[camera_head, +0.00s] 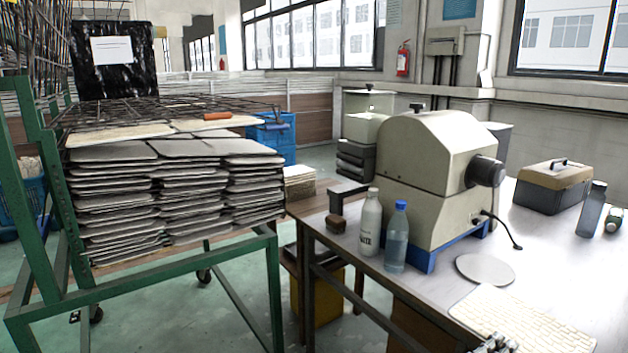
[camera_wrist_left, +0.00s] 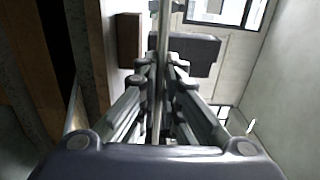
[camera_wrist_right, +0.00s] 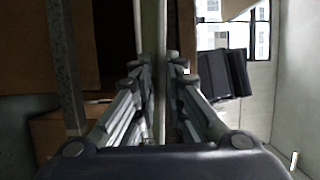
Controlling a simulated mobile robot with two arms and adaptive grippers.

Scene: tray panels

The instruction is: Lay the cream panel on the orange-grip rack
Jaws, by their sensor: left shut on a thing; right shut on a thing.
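The cream panel (camera_head: 525,322), pale with a ridged grid surface, is in the lower right of the head view, over the near part of the table. My left gripper (camera_head: 495,343) is shut on its near edge. In the left wrist view the panel (camera_wrist_left: 156,75) is a thin strip seen edge-on between the fingers. My right gripper (camera_wrist_right: 152,85) is out of the head view; in its own wrist view it is shut on the panel's edge (camera_wrist_right: 153,40). The wire rack with an orange grip (camera_head: 217,116) lies atop the panel stacks at left.
A green cart frame (camera_head: 150,275) carries stacked grey panels (camera_head: 170,190). The table (camera_head: 540,255) holds a beige machine (camera_head: 425,170), a white bottle (camera_head: 370,225), a blue-capped bottle (camera_head: 396,240), a round disc (camera_head: 485,269) and a toolbox (camera_head: 553,188). A floor gap separates cart and table.

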